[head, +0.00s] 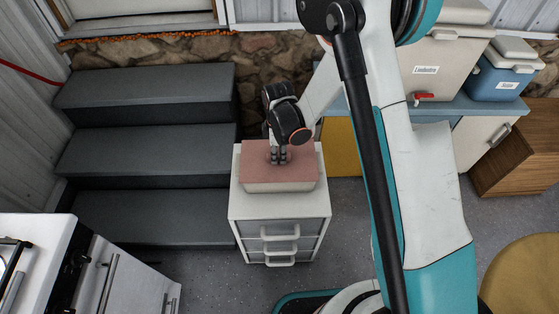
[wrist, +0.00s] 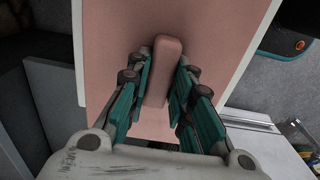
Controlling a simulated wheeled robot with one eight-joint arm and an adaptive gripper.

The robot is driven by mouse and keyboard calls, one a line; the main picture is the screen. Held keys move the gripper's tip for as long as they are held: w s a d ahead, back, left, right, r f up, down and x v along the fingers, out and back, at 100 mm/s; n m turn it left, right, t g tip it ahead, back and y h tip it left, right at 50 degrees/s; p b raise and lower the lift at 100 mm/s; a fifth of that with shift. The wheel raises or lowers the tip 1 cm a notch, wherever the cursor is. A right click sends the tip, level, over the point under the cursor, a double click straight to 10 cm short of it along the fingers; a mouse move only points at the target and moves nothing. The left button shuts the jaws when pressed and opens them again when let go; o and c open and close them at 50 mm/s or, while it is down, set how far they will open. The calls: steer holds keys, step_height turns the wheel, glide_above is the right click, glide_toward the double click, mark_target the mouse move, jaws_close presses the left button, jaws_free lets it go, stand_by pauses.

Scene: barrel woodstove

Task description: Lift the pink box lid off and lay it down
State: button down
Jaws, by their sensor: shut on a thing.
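The pink lid (head: 302,173) lies flat on top of a cream-sided box (head: 280,187), with no clear gap between them. The box stands on a small white drawer cabinet (head: 238,207). My gripper (head: 279,159) points down over the middle of the lid. In the wrist view, the lid (wrist: 110,70) fills the centre, and its raised pink bar handle (wrist: 164,60) stands between my two teal-padded fingers (wrist: 163,85). My gripper is shut on this handle. The fingers hide the handle in the head view.
Dark grey steps (head: 150,147) rise to the left of the cabinet. A white stove (head: 35,245) is at lower left. A blue counter with coolers (head: 445,60) is at the right. Bare floor (head: 200,275) lies in front of the cabinet. Little bare cabinet top shows around the box.

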steer(key=shift+r, duration=0.2)
steer(key=shift+r, duration=0.35)
steer(key=shift+r+p, duration=0.5)
steer(key=shift+r, duration=0.05)
steer(key=shift+r+p, duration=1.25)
steer(key=shift+r, duration=1.1)
